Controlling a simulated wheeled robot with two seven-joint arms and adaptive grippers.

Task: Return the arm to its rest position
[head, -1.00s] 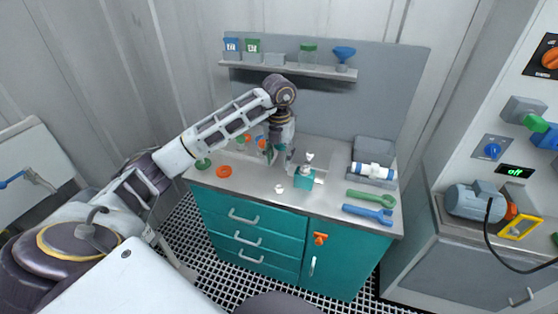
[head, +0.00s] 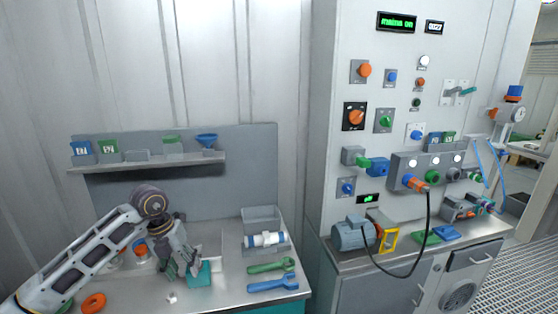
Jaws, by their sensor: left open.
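My left arm comes in from the lower left and reaches over the bench. My left gripper (head: 184,268) points down over the worktop, with its fingers apart. It is close to a small teal box (head: 201,272), in front of part of it; I cannot tell whether they touch. My right gripper is not in view.
The bench worktop (head: 222,296) holds an orange ring (head: 93,303), a green wrench (head: 270,266), a blue wrench (head: 273,284) and a white-blue cylinder (head: 265,239). A shelf (head: 160,161) stands behind. At right is a control cabinet (head: 345,120) with a motor (head: 353,235) and a black cable (head: 428,235).

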